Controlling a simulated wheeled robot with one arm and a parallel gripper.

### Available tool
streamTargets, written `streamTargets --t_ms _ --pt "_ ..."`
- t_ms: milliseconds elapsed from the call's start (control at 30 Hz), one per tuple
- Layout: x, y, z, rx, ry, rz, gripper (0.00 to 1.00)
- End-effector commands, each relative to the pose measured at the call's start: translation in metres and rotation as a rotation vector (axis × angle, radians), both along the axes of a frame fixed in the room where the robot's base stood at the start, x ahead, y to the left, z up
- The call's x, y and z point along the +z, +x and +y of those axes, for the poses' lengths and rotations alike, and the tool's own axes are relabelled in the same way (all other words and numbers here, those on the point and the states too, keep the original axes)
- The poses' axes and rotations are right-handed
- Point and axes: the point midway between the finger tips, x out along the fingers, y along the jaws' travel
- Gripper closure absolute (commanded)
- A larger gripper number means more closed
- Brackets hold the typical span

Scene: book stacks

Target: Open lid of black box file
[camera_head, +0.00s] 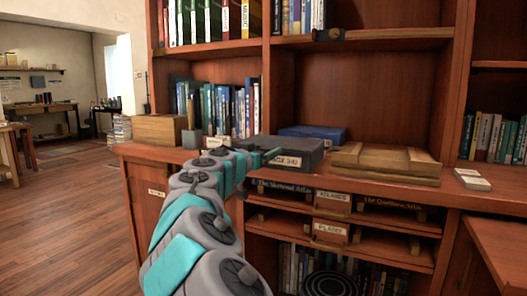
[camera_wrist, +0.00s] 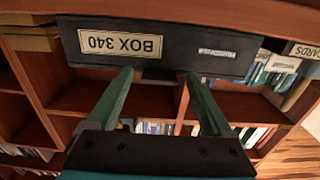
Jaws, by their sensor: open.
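The black box file (camera_head: 304,146) lies flat on the counter of the bookcase, its lid down. Its front face with a cream label reading BOX 340 fills the top of the wrist view (camera_wrist: 185,50), upside down. My gripper (camera_head: 268,156) is at the left part of the box's front; it also shows in the wrist view (camera_wrist: 160,74). Its two green fingers are spread apart with nothing between them, and the tips reach close to the lower edge of the front face in that picture. I cannot tell whether they touch it.
A blue box (camera_head: 312,132) lies behind the black box. A wooden flat box (camera_head: 385,162) sits to its right, and a wooden box (camera_head: 158,129) to the left. Upright books (camera_head: 222,108) stand behind. Shelves with books lie below the counter.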

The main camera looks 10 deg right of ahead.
Motion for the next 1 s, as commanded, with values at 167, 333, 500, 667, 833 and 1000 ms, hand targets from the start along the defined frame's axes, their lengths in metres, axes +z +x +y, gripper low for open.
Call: streamTargets --t_ms 167,333,500,667,833,1000 --pt "-0.0002 0.0005 -0.0009 -0.001 0.0 0.0 0.15" --pt "-0.0004 0.0004 -0.0008 -0.001 0.001 0.001 0.26" --pt "-0.0005 0.0004 -0.0009 -0.001 0.001 0.001 0.45" --pt "-0.0006 0.0004 -0.0009 -0.001 0.001 0.001 0.63" --pt "-0.0006 0.0004 -0.0008 -0.001 0.001 0.001 0.82" --pt "-0.0007 0.0005 -0.0007 -0.001 0.001 0.001 1.0"
